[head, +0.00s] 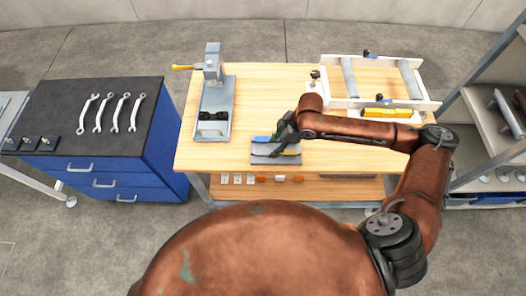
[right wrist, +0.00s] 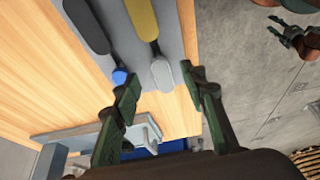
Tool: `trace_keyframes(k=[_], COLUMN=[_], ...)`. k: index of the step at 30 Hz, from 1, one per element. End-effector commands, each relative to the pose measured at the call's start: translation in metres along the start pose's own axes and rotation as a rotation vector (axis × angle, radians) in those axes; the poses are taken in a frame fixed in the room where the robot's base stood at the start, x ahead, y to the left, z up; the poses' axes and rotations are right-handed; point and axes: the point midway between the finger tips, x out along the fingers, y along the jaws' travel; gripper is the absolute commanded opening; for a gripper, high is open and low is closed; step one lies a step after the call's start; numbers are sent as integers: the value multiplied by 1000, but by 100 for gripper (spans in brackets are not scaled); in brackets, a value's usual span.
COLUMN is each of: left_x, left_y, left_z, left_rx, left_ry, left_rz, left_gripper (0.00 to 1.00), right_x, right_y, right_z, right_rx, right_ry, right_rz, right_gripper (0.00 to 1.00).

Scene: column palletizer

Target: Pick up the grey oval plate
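The grey oval plate (right wrist: 162,75) is small and light grey. In the right wrist view it lies on a grey tray (right wrist: 176,28), just past the end of a yellow piece (right wrist: 142,18). My right gripper (right wrist: 160,79) is open, with one finger on each side of the plate and a gap on both sides. In the head view the right gripper (head: 281,141) is over the tray (head: 272,161) at the table's front, and it hides the plate. My left gripper (right wrist: 279,28) shows small at the upper right of the right wrist view, its fingers apart and empty.
A dark grey piece (right wrist: 87,25) and a blue round piece (right wrist: 120,76) lie beside the plate. On the wooden table (head: 280,95) stand a grey press (head: 213,95) and a white frame (head: 380,103) with rollers. A blue cabinet (head: 110,175) with wrenches is at left.

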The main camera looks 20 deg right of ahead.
Motion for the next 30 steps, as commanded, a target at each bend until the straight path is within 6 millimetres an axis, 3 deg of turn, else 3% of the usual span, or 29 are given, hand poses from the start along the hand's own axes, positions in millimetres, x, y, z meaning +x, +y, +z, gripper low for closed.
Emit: trace_keyframes(k=[7,15,30], left_x=[1,1,1], left_y=[-1,-2,-1], left_z=[-9,-28,-14], left_rx=[2,5,3], left_ry=[11,35,18], left_rz=[-1,-2,-1], left_gripper=[40,40,40], right_x=[37,42,41], right_y=[0,0,0], right_z=[1,1,1], right_rx=[4,4,3], right_ry=[0,0,0], right_rz=[-2,0,0], right_gripper=[39,39,5])
